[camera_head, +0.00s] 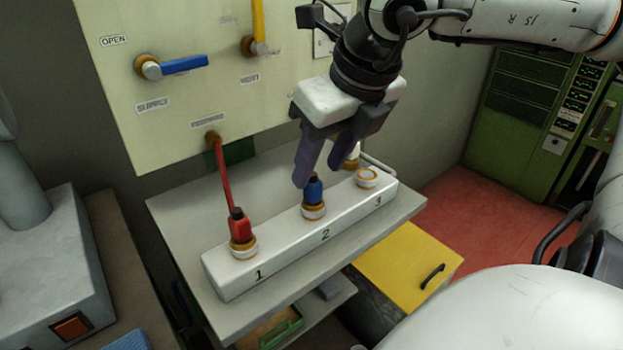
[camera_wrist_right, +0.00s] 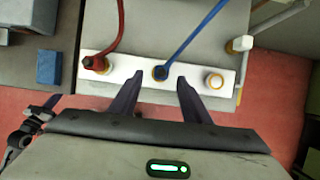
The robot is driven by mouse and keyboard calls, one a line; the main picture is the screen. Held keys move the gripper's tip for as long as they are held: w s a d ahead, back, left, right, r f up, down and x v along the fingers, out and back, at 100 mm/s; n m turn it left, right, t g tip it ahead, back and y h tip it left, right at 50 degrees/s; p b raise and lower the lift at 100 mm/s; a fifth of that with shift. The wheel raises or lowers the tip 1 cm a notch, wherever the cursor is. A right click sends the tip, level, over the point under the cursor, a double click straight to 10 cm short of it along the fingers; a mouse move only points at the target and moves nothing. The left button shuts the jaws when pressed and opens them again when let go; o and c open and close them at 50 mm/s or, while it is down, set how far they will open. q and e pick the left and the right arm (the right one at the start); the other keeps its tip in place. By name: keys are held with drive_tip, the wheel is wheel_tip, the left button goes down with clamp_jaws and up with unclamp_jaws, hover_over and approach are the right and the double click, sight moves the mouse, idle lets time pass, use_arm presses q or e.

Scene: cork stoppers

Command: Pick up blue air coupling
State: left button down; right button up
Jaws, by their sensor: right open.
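The blue air coupling (camera_head: 314,190) stands upright in the brass-ringed socket marked 2 on a white block (camera_head: 285,236). In the right wrist view the coupling (camera_wrist_right: 160,73) shows with a blue hose (camera_wrist_right: 196,38) running up and to the right. My right gripper (camera_head: 319,174) points down above socket 2, its dark fingers open. In the wrist view the right gripper (camera_wrist_right: 160,78) has one finger on each side of the coupling, with gaps between. In the head view the gripper hides the blue hose. My left gripper is not seen.
A red coupling (camera_head: 240,227) with a red hose (camera_head: 223,176) sits at socket 1. Socket 3 (camera_head: 367,178) holds no coupling. A whitish fitting (camera_head: 352,157) stands behind the block. A panel (camera_head: 190,110) with blue and yellow handles rises behind the grey table (camera_head: 180,212).

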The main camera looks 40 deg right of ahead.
sight(313, 180)
drive_tip(key=shift+p+x, duration=0.3)
drive_tip(key=shift+x, duration=2.4)
drive_tip(key=shift+w+d+r, duration=0.1)
drive_tip(key=shift+w+d, duration=0.05)
clamp_jaws()
